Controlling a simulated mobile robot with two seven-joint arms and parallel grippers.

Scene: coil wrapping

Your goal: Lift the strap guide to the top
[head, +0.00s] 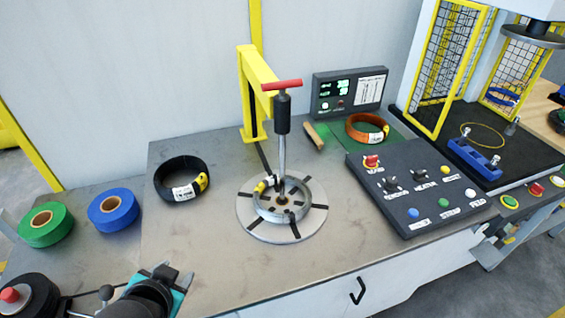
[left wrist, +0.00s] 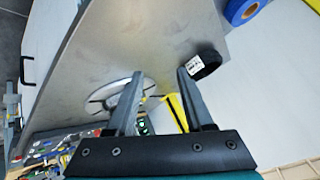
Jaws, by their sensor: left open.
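A round wrapping turntable (head: 314,222) with dark radial slots stands mid-bench, with a metal ring on it. An upright metal rod (head: 282,155) rises from its middle, with a black sleeve (head: 282,115) and a red crossbar (head: 275,85) on top. A small yellow-and-black piece (head: 263,185) sits low beside the rod at the ring; I cannot tell for sure which part is the strap guide. My left gripper (head: 150,282) is at the bottom left, apart from the turntable. In the left wrist view its two fingers (left wrist: 160,85) are spread with nothing between them. My right gripper is not in view.
A black coil (head: 182,178), blue roll (head: 113,209) and green roll (head: 45,224) lie left. A yellow post (head: 250,95) stands behind the rod. An orange coil (head: 366,128), display (head: 348,92) and button panel (head: 430,186) are right. Bare bench lies in front of the turntable.

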